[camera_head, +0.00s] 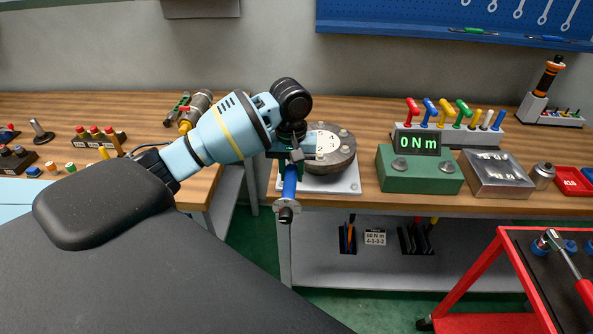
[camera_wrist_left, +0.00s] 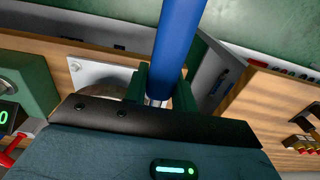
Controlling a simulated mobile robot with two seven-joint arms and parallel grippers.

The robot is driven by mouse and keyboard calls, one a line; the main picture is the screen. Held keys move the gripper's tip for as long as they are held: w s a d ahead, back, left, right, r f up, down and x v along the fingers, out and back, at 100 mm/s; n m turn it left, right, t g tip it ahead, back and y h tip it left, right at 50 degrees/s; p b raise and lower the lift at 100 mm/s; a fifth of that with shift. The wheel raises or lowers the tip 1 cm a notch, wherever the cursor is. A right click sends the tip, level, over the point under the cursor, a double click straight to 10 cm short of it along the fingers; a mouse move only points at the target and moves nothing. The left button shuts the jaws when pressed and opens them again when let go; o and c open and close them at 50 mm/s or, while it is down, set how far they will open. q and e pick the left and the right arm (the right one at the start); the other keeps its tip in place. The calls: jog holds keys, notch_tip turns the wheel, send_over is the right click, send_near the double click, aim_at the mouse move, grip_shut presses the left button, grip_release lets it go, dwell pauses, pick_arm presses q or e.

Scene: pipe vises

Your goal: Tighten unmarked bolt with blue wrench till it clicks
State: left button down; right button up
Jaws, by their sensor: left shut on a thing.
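My left gripper (camera_head: 290,156) is shut on the blue wrench (camera_head: 290,182) at the front left of the dark round flange (camera_head: 343,162). The wrench's blue handle hangs past the bench's front edge and ends in a black tip. In the left wrist view the blue handle (camera_wrist_left: 180,40) runs up from between the green fingers (camera_wrist_left: 162,90). The flange sits on a light base plate (camera_head: 342,186), with several bolts and a white disc marked with numbers on top. The gripper hides its left side. I cannot tell which bolt is unmarked, or whether the wrench is on one. My right gripper is out of view.
A green box (camera_head: 420,175) right of the flange reads 0 Nm. Behind it stands a rack of coloured T-handles (camera_head: 450,125); a metal tray (camera_head: 497,174) is beside it. A gap parts the two benches. A red cart (camera_head: 510,250) is at the lower right.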

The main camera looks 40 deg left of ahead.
pick_arm(q)
jog(key=shift+s+a+m, duration=0.35)
jog(key=shift+a+m, duration=0.25)
jog(key=shift+a, duration=0.05)
dwell(0.6)
jog(key=shift+w+d+n, duration=0.6)
jog(key=shift+d+n, duration=0.35)
jog(key=shift+n, duration=0.05)
jog(key=shift+r, duration=0.1)
jog(key=shift+r, duration=2.5)
jog(key=shift+f, duration=0.1)
